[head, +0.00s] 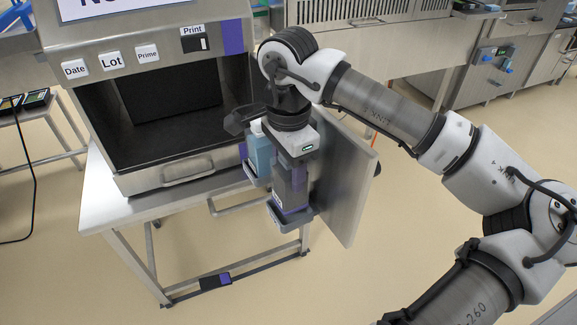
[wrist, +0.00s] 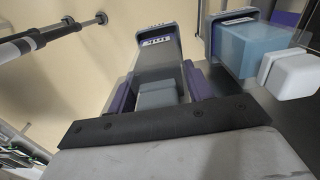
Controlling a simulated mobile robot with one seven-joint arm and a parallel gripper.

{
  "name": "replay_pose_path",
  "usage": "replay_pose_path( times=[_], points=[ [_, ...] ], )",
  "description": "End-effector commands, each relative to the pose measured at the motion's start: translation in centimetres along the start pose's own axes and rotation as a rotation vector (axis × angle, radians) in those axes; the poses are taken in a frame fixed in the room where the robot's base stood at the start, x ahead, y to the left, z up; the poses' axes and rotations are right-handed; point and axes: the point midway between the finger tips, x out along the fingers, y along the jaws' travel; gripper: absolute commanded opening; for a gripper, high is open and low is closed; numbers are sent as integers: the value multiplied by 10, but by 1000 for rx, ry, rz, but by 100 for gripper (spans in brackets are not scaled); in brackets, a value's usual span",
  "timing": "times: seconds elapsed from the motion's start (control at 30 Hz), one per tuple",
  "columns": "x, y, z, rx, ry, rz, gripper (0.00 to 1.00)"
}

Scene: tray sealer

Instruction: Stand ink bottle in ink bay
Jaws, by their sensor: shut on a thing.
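My gripper (head: 297,160) points down beside the open door of the machine and is shut on the dark grey ink bottle (head: 281,187). The bottle is upright, its lower end at the ink bay (head: 294,217), a grey holder with a purple patch. I cannot tell whether it rests on the bay floor. In the wrist view, the grey bottle (wrist: 157,97) shows between the purple finger parts, and the labelled bay (wrist: 157,44) lies beyond it. The gripper hides much of the bottle.
A light blue bottle (head: 260,152) with a white cap (wrist: 291,75) stands in a neighbouring holder (head: 254,179), close beside my gripper. The steel door panel (head: 345,185) is close on the right. The machine's dark chamber (head: 165,105) is open at left.

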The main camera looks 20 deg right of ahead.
Motion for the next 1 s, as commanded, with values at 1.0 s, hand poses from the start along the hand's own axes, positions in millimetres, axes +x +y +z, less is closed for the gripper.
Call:
replay_pose_path(
  times=[1.0],
  points=[
    [12,0,0,0,0,-1,17]
  ],
)
